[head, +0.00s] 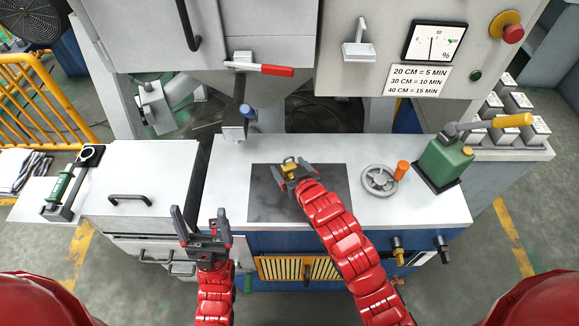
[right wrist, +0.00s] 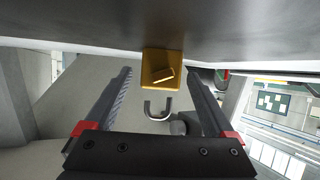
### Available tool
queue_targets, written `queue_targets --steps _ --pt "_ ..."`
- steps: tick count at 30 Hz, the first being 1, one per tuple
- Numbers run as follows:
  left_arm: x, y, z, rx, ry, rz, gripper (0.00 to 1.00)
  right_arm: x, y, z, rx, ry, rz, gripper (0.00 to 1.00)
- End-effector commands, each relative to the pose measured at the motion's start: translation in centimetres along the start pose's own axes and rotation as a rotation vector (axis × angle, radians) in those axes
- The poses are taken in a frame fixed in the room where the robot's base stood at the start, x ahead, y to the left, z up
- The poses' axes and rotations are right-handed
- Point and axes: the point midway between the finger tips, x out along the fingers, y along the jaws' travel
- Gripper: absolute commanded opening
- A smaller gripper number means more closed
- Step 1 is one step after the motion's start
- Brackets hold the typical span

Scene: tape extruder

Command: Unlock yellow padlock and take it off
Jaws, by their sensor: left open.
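A small yellow padlock (head: 289,165) is at the dark mat (head: 250,203) on the white worktop. In the right wrist view the padlock (right wrist: 155,67) has a slanted bar on its face, perhaps a key. A grey U-shaped shackle (right wrist: 158,110) points toward my gripper; I cannot tell whether it is locked. My right gripper (head: 292,172) is at the padlock. In the right wrist view its fingers (right wrist: 158,74) are spread, one on each side of the padlock, with gaps. My left gripper (head: 199,213) is open and empty, in front of the worktop.
A handwheel (head: 380,181) and a green device with a yellow handle (head: 446,160) are on the right of the worktop. A red-handled lever (head: 263,69) is above the back. A white lidded box (head: 140,190) stands left. The mat's left part is clear.

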Motion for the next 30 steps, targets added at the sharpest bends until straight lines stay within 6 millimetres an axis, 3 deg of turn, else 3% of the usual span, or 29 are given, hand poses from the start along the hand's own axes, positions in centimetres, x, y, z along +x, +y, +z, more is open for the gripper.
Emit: queue_targets --steps 10,18,21,30 --pt "-0.3 0.0 0.1 0.0 0.0 0.0 0.86 -1.1 0.1 0.1 0.001 0.001 0.001 0.88" --pt "-1.0 0.1 0.2 0.0 0.0 0.0 0.86 -6.0 0.1 0.2 0.001 0.0 0.003 0.88" --pt "2.7 -0.1 -0.5 0.0 0.001 0.0 0.86 -8.7 0.1 -0.8 0.003 -0.008 0.002 0.88" --pt "8.5 -0.4 -1.4 0.0 0.0 0.0 0.86 -14.0 0.1 -0.7 0.002 -0.006 0.002 0.88"
